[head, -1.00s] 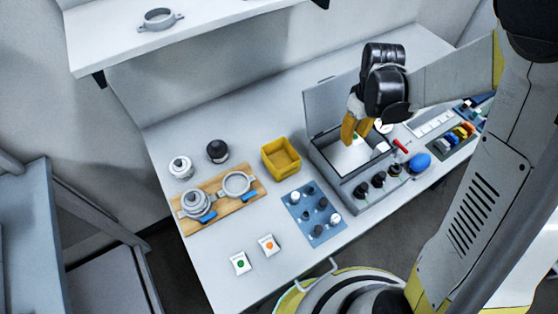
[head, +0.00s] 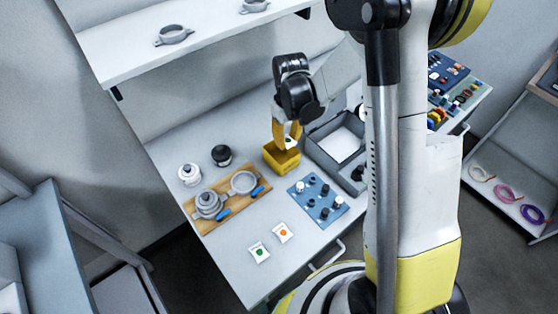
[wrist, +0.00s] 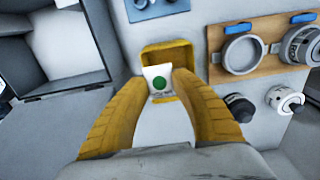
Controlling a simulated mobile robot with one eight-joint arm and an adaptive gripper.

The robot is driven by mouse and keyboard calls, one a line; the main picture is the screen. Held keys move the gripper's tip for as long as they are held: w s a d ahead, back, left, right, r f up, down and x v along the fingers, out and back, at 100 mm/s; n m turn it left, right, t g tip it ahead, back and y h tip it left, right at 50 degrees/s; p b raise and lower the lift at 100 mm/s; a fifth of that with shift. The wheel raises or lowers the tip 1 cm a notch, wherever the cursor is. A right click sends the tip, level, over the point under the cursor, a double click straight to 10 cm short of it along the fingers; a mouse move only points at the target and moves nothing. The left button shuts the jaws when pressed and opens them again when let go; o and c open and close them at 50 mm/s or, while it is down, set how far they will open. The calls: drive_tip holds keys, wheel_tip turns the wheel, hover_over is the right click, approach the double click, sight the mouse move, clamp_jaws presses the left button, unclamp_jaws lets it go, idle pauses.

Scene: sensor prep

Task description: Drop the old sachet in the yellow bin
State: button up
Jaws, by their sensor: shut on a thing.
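My gripper (head: 287,135) is shut on a small white sachet with a green dot (wrist: 159,84), held between its yellow fingers. In the head view the sachet is mostly hidden by the fingers. The yellow bin (head: 270,158) stands on the bench, and the fingertips are over it in the head view. In the wrist view the bin's rim (wrist: 168,48) shows just behind the sachet. I cannot tell exactly how high the sachet is above the rim.
Two other sachets, one green-dotted (head: 259,252) and one orange-dotted (head: 282,232), lie at the bench front. A grey open case (head: 318,156) stands right of the bin. A wooden board (head: 232,212) with metal rings and a blue plate (head: 318,213) with knobs lie nearby.

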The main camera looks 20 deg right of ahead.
drive_tip(key=shift+f+b, duration=0.65)
drive_tip(key=shift+f, duration=0.8)
drive_tip(key=o, duration=0.9)
drive_tip(key=shift+c, duration=0.2)
drive_tip(key=shift+r, duration=0.15)
wheel_tip(320, 180, up, 12)
drive_tip(key=shift+f, duration=0.1)
